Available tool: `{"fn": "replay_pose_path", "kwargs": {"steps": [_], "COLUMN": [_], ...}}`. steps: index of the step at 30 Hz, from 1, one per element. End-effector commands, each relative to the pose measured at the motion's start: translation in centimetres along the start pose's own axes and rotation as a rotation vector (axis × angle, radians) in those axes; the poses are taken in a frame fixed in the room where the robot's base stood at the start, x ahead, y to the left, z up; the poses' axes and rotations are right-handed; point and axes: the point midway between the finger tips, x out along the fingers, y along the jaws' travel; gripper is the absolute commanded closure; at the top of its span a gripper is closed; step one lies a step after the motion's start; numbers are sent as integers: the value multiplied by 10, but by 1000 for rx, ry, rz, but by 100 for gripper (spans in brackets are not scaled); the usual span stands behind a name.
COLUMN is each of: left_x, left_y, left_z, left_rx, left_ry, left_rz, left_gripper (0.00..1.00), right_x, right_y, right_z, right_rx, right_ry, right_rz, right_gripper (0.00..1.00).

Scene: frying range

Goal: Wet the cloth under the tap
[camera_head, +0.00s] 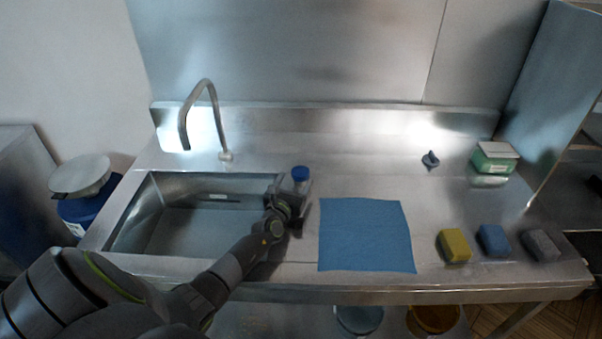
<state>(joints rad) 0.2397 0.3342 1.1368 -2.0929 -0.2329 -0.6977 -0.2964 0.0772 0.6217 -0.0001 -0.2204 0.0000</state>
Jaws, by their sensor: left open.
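The blue cloth (366,236) lies spread flat on the steel counter, right of the sink. The tap (205,112) is a curved steel spout behind the sink basin (200,225); its mouth hangs over the back left of the basin. I cannot make out any water running. My left gripper (297,208) is open at the basin's right edge, left of the cloth and apart from it. A small blue-capped bottle (301,174) stands just behind the gripper and is partly hidden by it. My right gripper is not in view.
Yellow (454,245), blue (493,240) and grey (541,245) sponges sit right of the cloth. A green-and-white box (494,157) and a small dark object (430,159) stand at the back right. A blue bin (84,209) stands left of the sink. The counter behind the cloth is clear.

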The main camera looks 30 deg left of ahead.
Motion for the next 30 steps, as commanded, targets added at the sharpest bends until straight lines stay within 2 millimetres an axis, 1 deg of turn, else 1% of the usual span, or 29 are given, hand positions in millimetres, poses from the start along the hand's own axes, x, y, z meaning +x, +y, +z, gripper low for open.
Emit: {"fn": "replay_pose_path", "kwargs": {"steps": [1,3,6,10,15,24,30], "left_x": [11,23,37,51,60,61,61], "left_y": [0,0,0,0,0,0,0], "left_z": [-1,-2,-2,-1,0,0,0], "left_rx": [2,2,2,0,0,0,0], "left_ry": [-2,-2,-2,-2,-1,0,0], "left_rz": [0,0,1,0,0,0,0], "left_gripper": [28,28,28,28,28,28,55], "right_x": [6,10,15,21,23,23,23], "right_y": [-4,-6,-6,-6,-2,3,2], "right_z": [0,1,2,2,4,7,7], "right_rx": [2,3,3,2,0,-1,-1], "right_ry": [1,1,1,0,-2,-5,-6], "right_rz": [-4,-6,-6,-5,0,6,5], "right_gripper": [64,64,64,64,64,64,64]}}
